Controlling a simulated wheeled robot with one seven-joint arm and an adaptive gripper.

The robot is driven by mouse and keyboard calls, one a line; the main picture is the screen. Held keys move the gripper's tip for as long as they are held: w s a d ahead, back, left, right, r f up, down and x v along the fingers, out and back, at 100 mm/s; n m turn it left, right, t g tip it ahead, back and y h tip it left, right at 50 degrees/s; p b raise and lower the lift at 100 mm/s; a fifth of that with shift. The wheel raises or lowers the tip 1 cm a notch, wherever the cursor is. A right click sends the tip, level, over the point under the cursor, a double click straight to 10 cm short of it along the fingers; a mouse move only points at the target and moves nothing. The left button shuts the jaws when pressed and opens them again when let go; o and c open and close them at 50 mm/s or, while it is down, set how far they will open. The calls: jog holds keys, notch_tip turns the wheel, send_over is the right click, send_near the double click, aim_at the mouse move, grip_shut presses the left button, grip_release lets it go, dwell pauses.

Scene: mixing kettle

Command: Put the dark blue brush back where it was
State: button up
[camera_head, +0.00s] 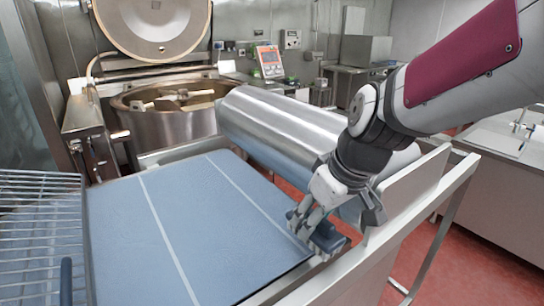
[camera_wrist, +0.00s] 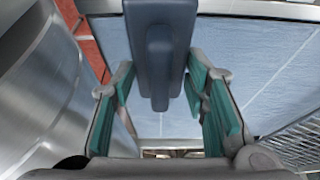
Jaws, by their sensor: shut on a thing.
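The dark blue brush (camera_head: 328,238) is in my gripper (camera_head: 308,217) in the head view, at the right edge of the blue work surface (camera_head: 215,225). My gripper points down and is shut on the brush, with its fingers hiding part of it. In the wrist view the brush (camera_wrist: 160,45) lies between the teal finger pads of my gripper (camera_wrist: 160,80). I cannot tell whether the brush touches the surface below.
A large metal cylinder (camera_head: 290,125) lies behind the surface, close to my arm. The kettle (camera_head: 175,110) stands open at the back left. A wire rack (camera_head: 40,225) is at left, near a dark blue upright piece (camera_head: 66,280). The middle of the blue surface is clear.

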jog(key=w+a, duration=0.1)
jog(key=w, duration=0.2)
jog(key=w+a, duration=0.1)
jog(key=w, duration=0.2)
jog(key=w+a+f, duration=0.1)
jog(key=w+a, duration=0.1)
jog(key=w, duration=0.1)
jog(key=shift+w+p, duration=0.35)
jog(key=shift+f+p, duration=0.4)
jog(key=shift+f, duration=1.35)
jog(key=shift+w+f, duration=0.1)
jog(key=shift+f, duration=0.1)
jog(key=o, duration=1.2)
jog(key=shift+c, duration=0.2)
jog(key=shift+o, duration=0.2)
jog(key=shift+r, duration=0.1)
